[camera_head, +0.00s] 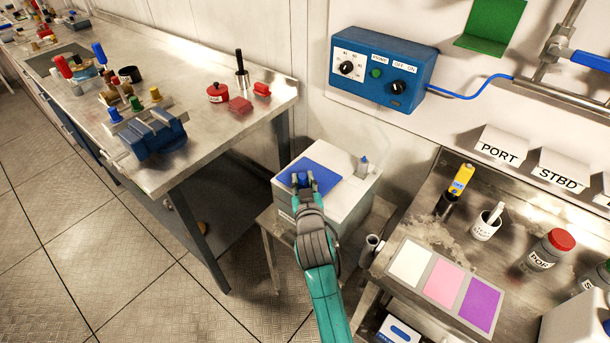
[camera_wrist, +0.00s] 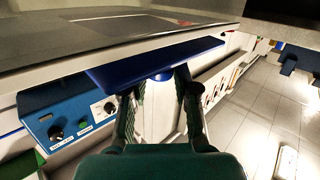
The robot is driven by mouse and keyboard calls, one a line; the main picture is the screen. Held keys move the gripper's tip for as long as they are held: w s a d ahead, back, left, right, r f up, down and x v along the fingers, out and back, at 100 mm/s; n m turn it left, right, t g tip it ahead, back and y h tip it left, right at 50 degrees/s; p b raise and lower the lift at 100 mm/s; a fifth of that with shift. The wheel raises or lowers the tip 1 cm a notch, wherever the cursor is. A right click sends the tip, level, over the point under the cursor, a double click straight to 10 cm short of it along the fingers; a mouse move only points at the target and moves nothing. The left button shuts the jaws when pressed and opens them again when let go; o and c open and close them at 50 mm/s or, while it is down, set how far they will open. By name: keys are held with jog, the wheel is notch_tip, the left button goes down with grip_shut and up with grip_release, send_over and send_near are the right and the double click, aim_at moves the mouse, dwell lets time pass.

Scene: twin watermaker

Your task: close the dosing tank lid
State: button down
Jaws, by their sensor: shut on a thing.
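The dosing tank (camera_head: 345,200) is a pale box on a low metal stand between the two benches in the head view. Its blue lid (camera_head: 321,160) lies over the left part of the tank top and looks about flat; I cannot tell if it is fully seated. My gripper (camera_head: 302,183) is at the lid's near left edge, shut on a small blue part of the lid. In the wrist view, the lid (camera_wrist: 150,57) shows nearly edge-on as a dark blue slab across my gripper's fingertips (camera_wrist: 160,80). The fingers hide much of the held part.
A blue control box (camera_head: 380,70) hangs on the wall behind the tank. A steel bench with a blue vise (camera_head: 152,140) stands left. The right bench holds a colour card (camera_head: 432,285), a white cup (camera_head: 485,226) and a red-capped jar (camera_head: 545,252). Tiled floor lies clear at left.

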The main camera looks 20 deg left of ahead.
jog(key=shift+s+f, duration=0.15)
jog(key=shift+f, duration=0.75)
jog(key=c, duration=0.9)
grip_release()
jog(key=shift+a, duration=0.1)
jog(key=shift+r, duration=0.2)
jog(key=v, duration=1.2)
